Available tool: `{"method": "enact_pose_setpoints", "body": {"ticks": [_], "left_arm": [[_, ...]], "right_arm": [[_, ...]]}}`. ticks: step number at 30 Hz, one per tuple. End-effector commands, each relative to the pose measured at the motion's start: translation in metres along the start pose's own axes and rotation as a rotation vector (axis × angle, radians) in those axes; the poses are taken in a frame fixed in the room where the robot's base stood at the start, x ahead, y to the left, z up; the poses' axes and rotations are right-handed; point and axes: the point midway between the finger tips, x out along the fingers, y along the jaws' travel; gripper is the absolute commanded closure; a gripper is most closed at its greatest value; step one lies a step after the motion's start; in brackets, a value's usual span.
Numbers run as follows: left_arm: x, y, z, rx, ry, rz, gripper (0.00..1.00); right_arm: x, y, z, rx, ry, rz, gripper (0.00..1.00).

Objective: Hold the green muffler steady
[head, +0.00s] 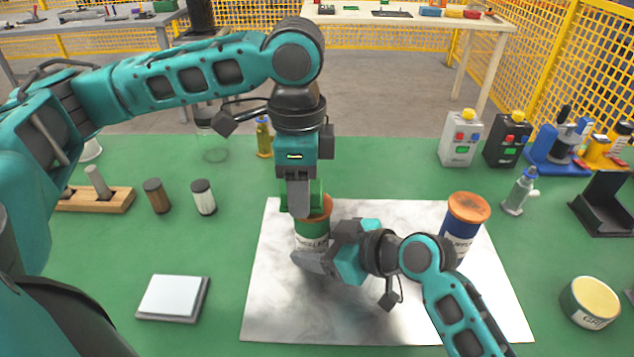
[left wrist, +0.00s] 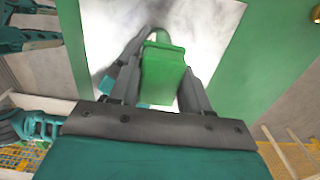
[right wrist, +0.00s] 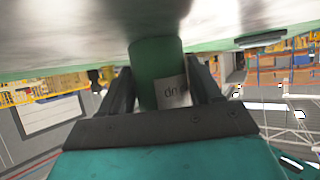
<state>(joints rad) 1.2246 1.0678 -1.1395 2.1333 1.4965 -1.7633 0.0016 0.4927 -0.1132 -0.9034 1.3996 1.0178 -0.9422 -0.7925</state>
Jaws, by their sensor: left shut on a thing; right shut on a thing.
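The green muffler (head: 312,226), a green can with a white label and orange top, stands on the metal plate (head: 270,300). My right gripper (head: 318,262) is shut on its lower side from the front right. The right wrist view shows the green cylinder (right wrist: 155,62) between both fingers. My left gripper (head: 302,205) points down above the muffler and is shut on a green block (head: 316,190). The left wrist view shows this block (left wrist: 162,78) between the fingers. I cannot tell whether the block is part of the muffler. The grippers hide parts of the can.
A blue can with an orange top (head: 467,210) stands on the plate's right side. A grease tin (head: 590,300) and a small bottle (head: 520,190) are at the right. A white-topped square pad (head: 173,296) and a wooden block (head: 110,201) are at the left.

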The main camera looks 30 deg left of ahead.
Motion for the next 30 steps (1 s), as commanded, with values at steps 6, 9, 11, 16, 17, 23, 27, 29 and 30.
{"method": "enact_pose_setpoints", "body": {"ticks": [6, 9, 11, 16, 17, 23, 27, 29, 30], "left_arm": [[0.001, 0.001, -0.009, 0.003, -0.002, 0.003, 0.81], [0.001, 0.002, -0.018, 0.003, -0.001, 0.003, 0.81], [0.001, 0.003, -0.023, 0.003, -0.001, 0.002, 0.81], [-0.001, 0.004, -0.037, 0.001, -0.001, 0.001, 0.81], [-0.002, 0.003, -0.036, 0.0, -0.001, 0.001, 0.81], [-0.032, 0.003, -0.035, 0.001, 0.001, -0.001, 0.81], [-0.045, 0.003, -0.035, 0.0, 0.001, -0.001, 0.81], [-0.05, 0.003, -0.035, 0.0, 0.001, -0.001, 0.81], [-0.054, 0.003, -0.035, 0.001, 0.0, -0.002, 0.81]], "right_arm": [[0.0, 0.0, 0.001, 0.0, -0.001, -0.001, 0.54], [0.0, 0.0, 0.001, 0.0, -0.001, -0.001, 0.54], [0.0, 0.0, 0.001, 0.0, -0.001, -0.001, 0.54], [0.0, 0.0, 0.001, 0.0, -0.001, -0.001, 0.54], [0.0, 0.0, 0.001, 0.0, -0.001, -0.001, 0.54], [0.0, 0.0, 0.001, 0.0, -0.001, 0.0, 0.54], [0.0, 0.0, 0.001, 0.0, -0.001, 0.0, 0.54], [0.0, 0.0, 0.001, 0.0, -0.001, 0.0, 0.54], [0.0, 0.0, 0.001, 0.0, -0.001, 0.0, 0.54]]}}
